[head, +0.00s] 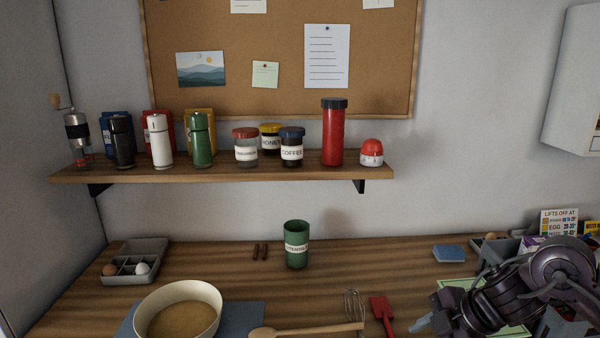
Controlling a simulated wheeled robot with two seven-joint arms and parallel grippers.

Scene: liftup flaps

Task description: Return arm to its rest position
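My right arm comes in from the right edge at the lower right, dark and bent, low over the counter. My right gripper (420,325) points left at its end, near the red spatula (382,314). Its fingers are small and partly cut off or hidden, so I cannot tell whether they are open or hold anything. My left arm and gripper are not in view.
The wooden counter (210,260) bears a bowl of batter (180,312), an egg tray (118,270), a green canister (297,255), a wooden spoon (300,329), a whisk (353,306) and a blue sponge (448,254). A laden shelf (230,172) hangs above. Boxes (558,222) crowd the right.

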